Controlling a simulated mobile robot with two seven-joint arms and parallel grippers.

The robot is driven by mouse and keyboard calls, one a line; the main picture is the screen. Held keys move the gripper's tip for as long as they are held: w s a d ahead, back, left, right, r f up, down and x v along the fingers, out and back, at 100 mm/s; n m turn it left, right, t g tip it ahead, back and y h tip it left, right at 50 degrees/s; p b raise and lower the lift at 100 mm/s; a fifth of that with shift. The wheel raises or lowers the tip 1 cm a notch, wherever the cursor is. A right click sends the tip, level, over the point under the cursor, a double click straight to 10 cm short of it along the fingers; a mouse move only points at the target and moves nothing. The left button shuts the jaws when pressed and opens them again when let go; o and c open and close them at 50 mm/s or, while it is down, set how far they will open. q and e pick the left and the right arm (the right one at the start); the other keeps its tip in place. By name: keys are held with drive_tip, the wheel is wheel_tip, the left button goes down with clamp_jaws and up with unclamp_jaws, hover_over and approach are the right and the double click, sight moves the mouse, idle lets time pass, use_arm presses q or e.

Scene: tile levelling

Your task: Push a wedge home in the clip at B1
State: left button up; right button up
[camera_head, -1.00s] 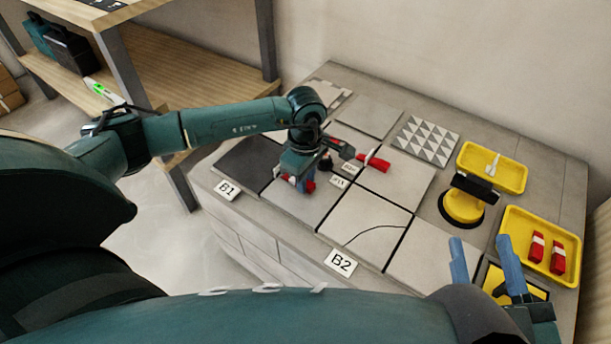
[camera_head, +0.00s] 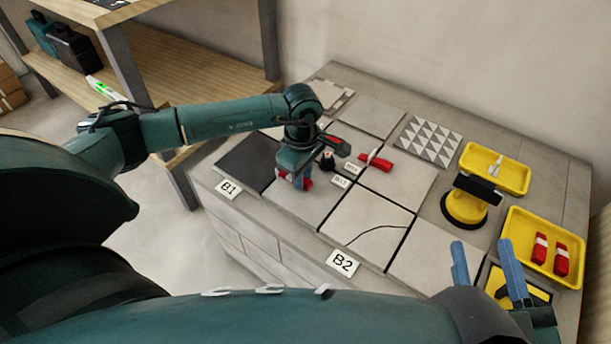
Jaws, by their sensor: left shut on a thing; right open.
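The B1 card (camera_head: 228,189) stands at the front edge of the bench, by a dark tile (camera_head: 247,162). My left gripper (camera_head: 297,182) points down over the light tile (camera_head: 303,206) just right of the dark one. It is shut on a red piece (camera_head: 308,183), probably a wedge, mostly hidden by the fingers. The clip at B1 is not distinguishable behind the gripper. Another red piece (camera_head: 376,162) lies on the tiles further right. My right gripper (camera_head: 490,272) is open and empty at the lower right.
Two red wedges with white bands (camera_head: 551,255) lie in a yellow tray (camera_head: 515,222). Another yellow tray (camera_head: 480,153) holds a pale piece. A yellow suction lifter (camera_head: 463,210) stands between. The B2 card (camera_head: 342,262) is at the front edge. Small cards (camera_head: 340,181) lie beside my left gripper.

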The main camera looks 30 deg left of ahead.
use_arm(q)
drive_tip(key=shift+w+a, duration=0.15)
drive_tip(key=shift+a, duration=0.75)
drive_tip(key=shift+w+a, duration=0.15)
drive_tip(key=shift+a, duration=0.7)
use_arm(e)
drive_tip(key=shift+f, duration=0.25)
idle(1.6)
use_arm(q)
drive_tip(key=o, duration=0.9)
drive_tip(key=shift+o, duration=0.2)
wheel_tip(320, 180, up, 5)
drive_tip(key=shift+r+p, duration=0.2)
drive_tip(key=shift+p, duration=0.65)
wheel_tip(320, 180, up, 8)
drive_tip(key=p, duration=0.2)
use_arm(e)
drive_tip(key=shift+s+d+r+n+h, duration=0.15)
drive_tip(key=shift+d+r+n+h, duration=0.15)
drive_tip(key=shift+r, duration=0.1)
use_arm(q)
drive_tip(key=shift+s+f, duration=0.1)
